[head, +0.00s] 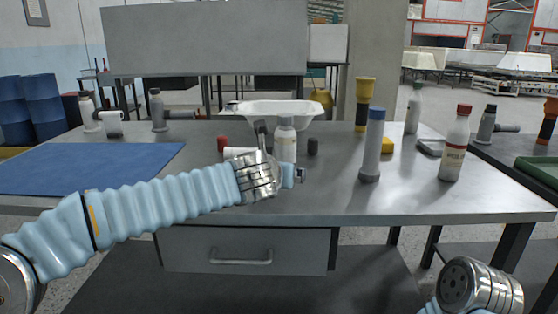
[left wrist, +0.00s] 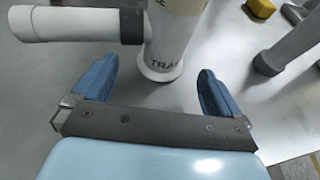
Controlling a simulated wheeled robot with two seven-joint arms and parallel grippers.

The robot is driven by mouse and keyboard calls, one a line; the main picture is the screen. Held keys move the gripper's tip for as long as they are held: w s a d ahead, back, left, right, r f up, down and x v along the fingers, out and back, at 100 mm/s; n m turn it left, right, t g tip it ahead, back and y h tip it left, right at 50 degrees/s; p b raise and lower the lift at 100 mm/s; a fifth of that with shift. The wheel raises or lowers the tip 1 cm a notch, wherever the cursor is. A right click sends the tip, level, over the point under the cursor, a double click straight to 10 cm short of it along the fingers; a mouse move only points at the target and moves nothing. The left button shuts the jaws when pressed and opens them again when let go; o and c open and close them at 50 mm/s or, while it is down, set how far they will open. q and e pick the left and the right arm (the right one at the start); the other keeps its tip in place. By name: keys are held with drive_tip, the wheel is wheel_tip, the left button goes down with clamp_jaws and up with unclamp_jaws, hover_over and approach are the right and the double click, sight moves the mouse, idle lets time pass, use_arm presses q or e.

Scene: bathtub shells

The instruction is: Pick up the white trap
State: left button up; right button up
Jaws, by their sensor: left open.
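The white trap (head: 285,143) stands upright on the grey table, just beyond my left gripper in the head view. In the left wrist view the trap (left wrist: 176,45) shows a white body with dark lettering, a flared base and a side pipe (left wrist: 80,24) pointing left; its top is out of frame. My left gripper (left wrist: 158,72) is open, with its two blue fingers spread to either side of the trap's base. Nothing is held. In the head view this gripper (head: 289,176) is partly hidden by its own wrist. My right wrist shows at lower right, but its gripper is out of view.
A white tub (head: 280,109) stands behind the trap. A white tube with a blue top (head: 372,150) and a red-capped bottle (head: 455,148) stand to the right. A yellow block (head: 387,146) lies behind the tube. A blue mat (head: 90,168) covers the table's left side.

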use_arm(q)
drive_tip(key=x, duration=0.5)
drive_tip(key=shift+s+d+r, duration=0.1)
drive_tip(key=shift+d, duration=0.05)
drive_tip(key=shift+c, duration=0.5)
drive_tip(key=c, duration=1.2)
drive_tip(key=shift+r, duration=0.15)
